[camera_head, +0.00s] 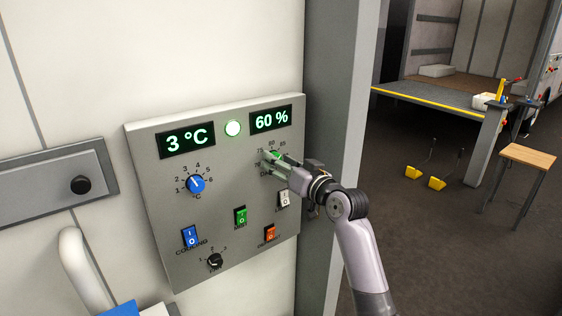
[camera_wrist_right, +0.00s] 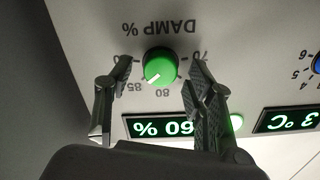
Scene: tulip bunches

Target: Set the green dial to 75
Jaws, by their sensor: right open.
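The green dial (camera_head: 274,154) is at the upper right of the grey control panel (camera_head: 215,222), partly hidden behind my right gripper (camera_head: 268,162). In the right wrist view, upside down, the green dial (camera_wrist_right: 161,66) sits between my two open fingers, with a small gap visible on each side. Its white mark points down-left in that view, toward the 85 side of the 80. The 75 label is hidden there by a finger. The damp display (camera_head: 270,118) reads 60 %. My left gripper is not in view.
The panel also holds a blue dial (camera_head: 196,185), a black knob (camera_head: 215,261), blue (camera_head: 190,236), green (camera_head: 240,216), white (camera_head: 284,198) and orange (camera_head: 270,233) switches, and a 3 °C display (camera_head: 187,141). A round lamp (camera_head: 233,128) glows. A grey post (camera_head: 335,90) stands right.

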